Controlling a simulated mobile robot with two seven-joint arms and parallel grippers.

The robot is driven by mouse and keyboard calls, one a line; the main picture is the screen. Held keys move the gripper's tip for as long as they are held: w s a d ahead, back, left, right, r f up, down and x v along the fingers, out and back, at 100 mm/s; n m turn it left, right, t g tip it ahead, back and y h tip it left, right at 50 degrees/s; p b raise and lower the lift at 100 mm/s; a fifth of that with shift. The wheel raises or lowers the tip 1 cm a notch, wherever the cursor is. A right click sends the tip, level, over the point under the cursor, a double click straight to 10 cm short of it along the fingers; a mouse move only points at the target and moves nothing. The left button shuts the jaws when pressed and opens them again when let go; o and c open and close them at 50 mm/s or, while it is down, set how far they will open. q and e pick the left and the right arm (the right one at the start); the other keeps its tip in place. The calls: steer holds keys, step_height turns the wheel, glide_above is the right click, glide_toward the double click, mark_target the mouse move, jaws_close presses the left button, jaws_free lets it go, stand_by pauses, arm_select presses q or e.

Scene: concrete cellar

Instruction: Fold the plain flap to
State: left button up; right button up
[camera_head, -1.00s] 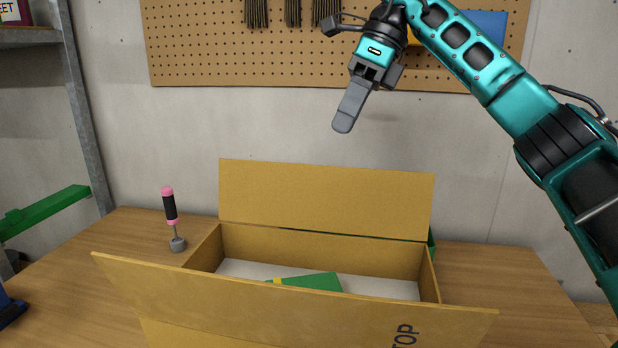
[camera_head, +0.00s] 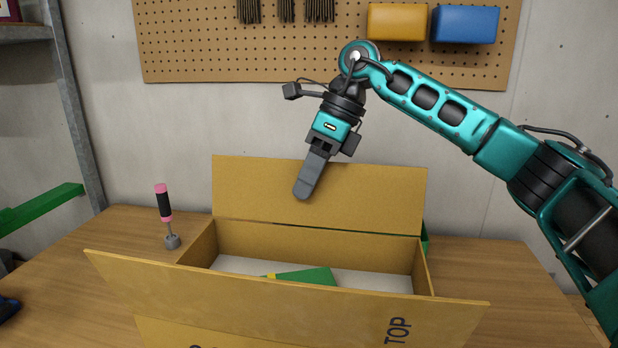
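An open cardboard box stands on the workbench. Its far flap (camera_head: 370,200) is plain and stands up, leaning back. Its near flap (camera_head: 250,292) is spread toward me and bears the print "TOP" near its right end. Inside the box are a white surface (camera_head: 365,280) and a green item (camera_head: 305,276) with a yellow bit. My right gripper (camera_head: 304,190) points down and left in front of the far flap in the picture, over the box. Its fingers overlap from this side, so their gap is hidden; I see nothing held. My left gripper is not in view.
A pink and black-handled tool (camera_head: 165,212) stands left of the box on the wooden bench (camera_head: 110,260). A green bar (camera_head: 40,209) juts in at left. A pegboard (camera_head: 210,45) with yellow (camera_head: 397,22) and blue (camera_head: 465,25) bins hangs behind. The bench right of the box is clear.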

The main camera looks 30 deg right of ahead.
jaws_close()
stand_by(1.3)
